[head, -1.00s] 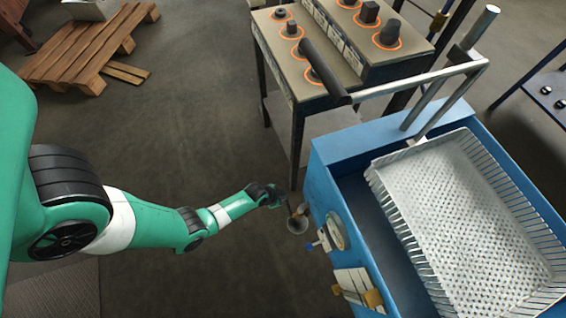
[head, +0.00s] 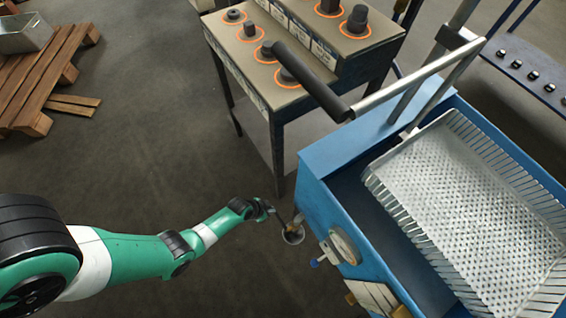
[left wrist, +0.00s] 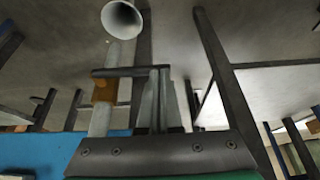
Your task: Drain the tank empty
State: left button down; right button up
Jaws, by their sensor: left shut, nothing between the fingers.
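The blue tank (head: 312,205) stands at the right in the head view, its inside dark around a basket. Low on its near left corner is a drain outlet with a round grey mouth (head: 293,235). In the left wrist view the outlet is a pale pipe with a brass collar (left wrist: 104,90), a flared mouth (left wrist: 122,20) and a dark bar (left wrist: 125,72) across it. My left gripper (head: 271,211) is beside the outlet. Its fingers (left wrist: 155,85) are shut and empty, with their tips at the dark bar; whether they touch it is unclear. My right gripper is out of view.
A white perforated basket (head: 455,190) sits in the tank, under a metal lift arm with a black grip (head: 308,80). A stepped bench (head: 270,75) with dark metal pieces in orange rings stands behind. Wooden pallets (head: 45,85) lie far left. The floor between is clear.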

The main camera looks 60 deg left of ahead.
pick_arm(q)
jog(key=shift+s+d+f, duration=0.15)
jog(key=shift+d+f, duration=0.05)
jog(key=shift+f, duration=0.25)
jog(key=shift+s+f+b, duration=0.15)
jog(key=shift+f+b, duration=0.05)
jog(key=shift+b, duration=0.1)
